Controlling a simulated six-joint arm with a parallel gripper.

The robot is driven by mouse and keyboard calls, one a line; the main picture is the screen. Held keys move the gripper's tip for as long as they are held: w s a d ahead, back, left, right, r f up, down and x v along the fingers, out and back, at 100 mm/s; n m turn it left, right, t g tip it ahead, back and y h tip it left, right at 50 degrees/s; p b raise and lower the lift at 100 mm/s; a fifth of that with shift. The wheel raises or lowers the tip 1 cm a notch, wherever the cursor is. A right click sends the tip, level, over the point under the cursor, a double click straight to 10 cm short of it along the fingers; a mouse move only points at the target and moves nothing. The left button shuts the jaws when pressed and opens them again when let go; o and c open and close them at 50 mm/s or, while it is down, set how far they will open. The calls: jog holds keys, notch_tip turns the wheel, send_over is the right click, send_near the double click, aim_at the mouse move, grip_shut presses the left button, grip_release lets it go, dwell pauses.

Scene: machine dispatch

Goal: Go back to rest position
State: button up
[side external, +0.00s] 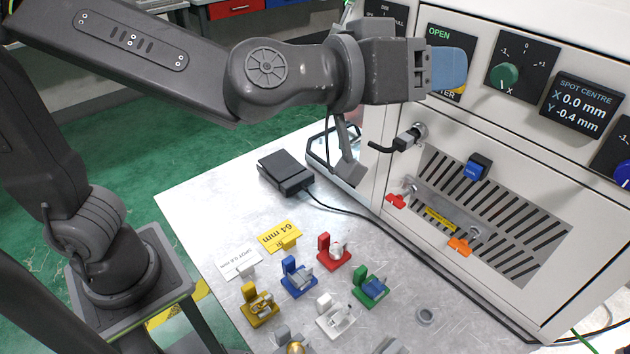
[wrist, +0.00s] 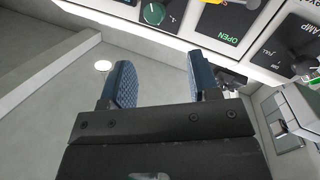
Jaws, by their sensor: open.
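The machine (side external: 480,130) is a pale cabinet with a green knob (side external: 507,75), a SPOT CENTRE display (side external: 582,105) reading X 0.0 mm and Y -0.4 mm, and a slotted vent plate. The green knob also shows in the wrist view (wrist: 154,13).
The metal table (side external: 200,205) below holds several coloured mounts, including a red one (side external: 333,252) and a green one (side external: 370,287). A black handle (side external: 397,142) juts from the machine.

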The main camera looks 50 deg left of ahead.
jog(key=s+a+f+g+y, duration=0.2)
jog(key=s+a+f+g, duration=0.3)
jog(key=a, duration=0.6)
jog(key=s+a+f+m+g+y, duration=0.1)
jog(key=s+a+f+g+y, duration=0.2)
jog(key=s+a+f, duration=0.6)
jog(key=shift+s+a+g, duration=0.9)
jog(key=shift+s+g, duration=0.05)
jog(key=shift+g, duration=0.25)
